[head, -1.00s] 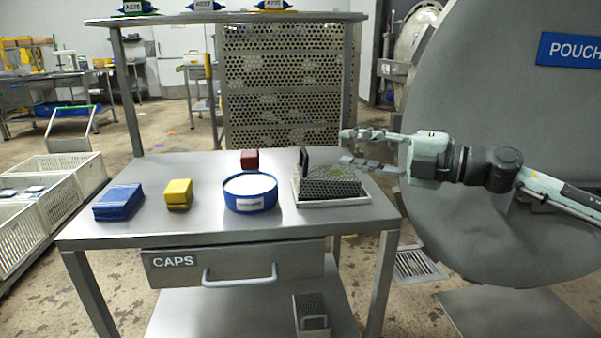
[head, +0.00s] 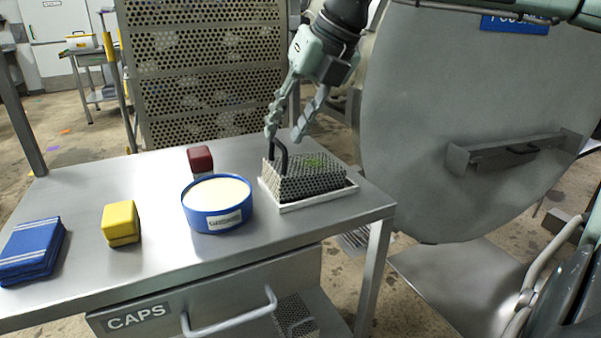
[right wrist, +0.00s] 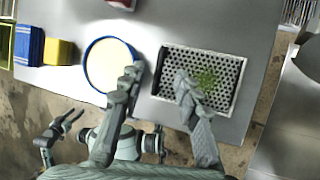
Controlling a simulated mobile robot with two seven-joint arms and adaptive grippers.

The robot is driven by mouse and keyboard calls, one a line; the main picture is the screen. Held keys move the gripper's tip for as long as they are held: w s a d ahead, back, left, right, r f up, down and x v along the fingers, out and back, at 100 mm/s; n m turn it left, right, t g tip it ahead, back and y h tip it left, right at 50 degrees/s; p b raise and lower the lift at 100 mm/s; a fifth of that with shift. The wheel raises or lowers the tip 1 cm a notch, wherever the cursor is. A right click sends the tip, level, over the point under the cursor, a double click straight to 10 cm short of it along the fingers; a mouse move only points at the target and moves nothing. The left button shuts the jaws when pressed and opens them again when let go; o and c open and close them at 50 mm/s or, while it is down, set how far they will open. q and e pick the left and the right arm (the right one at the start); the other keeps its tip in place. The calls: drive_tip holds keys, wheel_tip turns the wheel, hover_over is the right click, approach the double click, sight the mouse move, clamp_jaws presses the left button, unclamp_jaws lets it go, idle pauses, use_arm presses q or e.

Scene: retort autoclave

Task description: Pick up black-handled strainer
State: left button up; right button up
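The black-handled strainer (head: 318,182) is a perforated metal box with a green patch on top. It rests on a white tray (head: 325,203) at the right end of the steel table. Its upright black handle (head: 279,158) rises at its left end. My right gripper (head: 285,135) is open, pointing down, with its fingertips just above and around the handle's top. The right wrist view shows its spread fingers (right wrist: 157,80) over the strainer's left side (right wrist: 215,72); contact cannot be told. My left gripper (right wrist: 62,128) appears open and empty at the lower left of the right wrist view.
A blue tub of pale contents (head: 212,222) stands left of the strainer, with a dark red block (head: 200,159) behind it. A yellow block (head: 121,222) and blue stack (head: 33,250) are farther left. The large round grey door (head: 440,120) stands close on the right.

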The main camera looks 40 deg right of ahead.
sight(278, 141)
drive_tip(key=x, duration=0.3)
drive_tip(key=shift+w+f, duration=0.1)
drive_tip(key=shift+f, duration=0.3)
drive_tip(key=shift+w+a+f, duration=0.1)
drive_tip(key=shift+f, duration=0.05)
use_arm(q)
drive_tip(key=shift+w+f, duration=0.15)
drive_tip(key=shift+f, duration=0.5)
use_arm(e)
drive_tip(key=shift+c, duration=0.8)
clamp_jaws()
use_arm(q)
drive_tip(key=shift+a, duration=0.2)
